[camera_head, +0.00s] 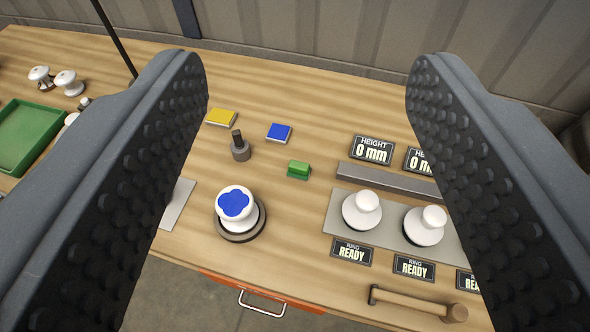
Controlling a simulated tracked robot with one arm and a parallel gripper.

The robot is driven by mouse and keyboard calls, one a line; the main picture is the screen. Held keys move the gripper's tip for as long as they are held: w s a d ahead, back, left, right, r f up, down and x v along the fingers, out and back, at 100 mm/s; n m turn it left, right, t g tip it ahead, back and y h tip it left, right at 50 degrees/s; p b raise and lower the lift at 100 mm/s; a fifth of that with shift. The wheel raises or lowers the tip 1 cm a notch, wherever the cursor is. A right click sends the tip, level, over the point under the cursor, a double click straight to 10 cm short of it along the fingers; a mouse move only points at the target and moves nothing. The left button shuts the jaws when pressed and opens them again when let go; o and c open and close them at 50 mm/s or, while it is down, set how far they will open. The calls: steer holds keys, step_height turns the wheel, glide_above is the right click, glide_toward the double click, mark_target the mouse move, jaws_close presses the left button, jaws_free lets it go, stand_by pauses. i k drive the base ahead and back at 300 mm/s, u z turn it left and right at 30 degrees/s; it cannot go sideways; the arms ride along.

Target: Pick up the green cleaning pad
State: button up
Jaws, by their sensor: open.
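The green cleaning pad (299,170) is a small green block lying on the wooden table, near the middle of the view. My gripper (307,85) is open, with one dark studded finger at the left and one at the right. The pad shows in the gap between the fingers, beyond and below them, and nothing touches it. Nothing is held.
A blue pad (279,133), a yellow pad (221,117) and a grey post (240,147) stand near it. A white insulator with a blue top (236,204) is in front. White insulators (362,211) stand at right by a grey bar (388,181). A mallet (418,303) lies near the front edge.

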mark_target(297, 170)
steer(key=k, duration=1.2)
steer(key=u, duration=0.55)
steer(key=i, duration=2)
steer(key=z, duration=0.5)
